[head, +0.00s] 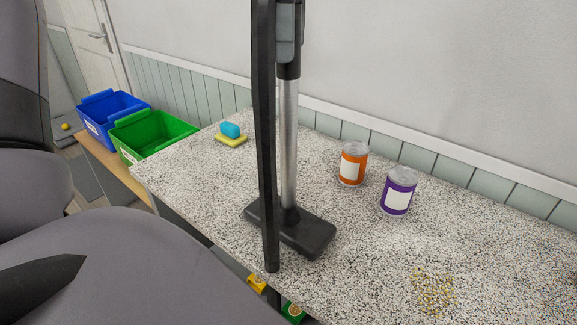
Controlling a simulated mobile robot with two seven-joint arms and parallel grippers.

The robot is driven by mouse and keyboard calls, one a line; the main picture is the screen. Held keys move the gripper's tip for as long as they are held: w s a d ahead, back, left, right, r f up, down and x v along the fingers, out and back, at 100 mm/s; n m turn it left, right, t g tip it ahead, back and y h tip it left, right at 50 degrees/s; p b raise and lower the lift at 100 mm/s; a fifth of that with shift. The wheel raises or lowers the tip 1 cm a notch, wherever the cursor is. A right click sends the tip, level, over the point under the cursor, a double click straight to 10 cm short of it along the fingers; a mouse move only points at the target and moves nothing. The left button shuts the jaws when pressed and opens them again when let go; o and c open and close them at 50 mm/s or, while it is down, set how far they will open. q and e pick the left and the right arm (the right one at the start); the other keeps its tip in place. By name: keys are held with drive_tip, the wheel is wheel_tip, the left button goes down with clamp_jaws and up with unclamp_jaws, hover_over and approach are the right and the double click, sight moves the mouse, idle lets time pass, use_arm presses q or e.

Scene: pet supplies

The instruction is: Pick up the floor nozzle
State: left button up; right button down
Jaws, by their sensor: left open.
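The floor nozzle (312,236) is a flat black head lying on the speckled tabletop near its front edge. A silver tube (288,140) stands upright from it and runs up into a dark grey part at the top of the view. A long black bar or hose (265,130) hangs in front of the tube and hides part of the nozzle's left half. My right gripper is out of view.
On the speckled table (370,265) stand an orange can (353,165) and a purple can (398,192), right of the tube. Yellow crumbs (435,293) lie at the front right. A blue block (230,129) rests on a yellow sponge (231,141). Blue (110,120) and green (150,135) bins stand left.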

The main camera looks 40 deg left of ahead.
use_arm(q)
drive_tip(key=c, duration=1.2)
drive_tip(key=shift+r, duration=0.1)
drive_tip(key=shift+c, duration=0.2)
drive_tip(key=shift+r, duration=0.1)
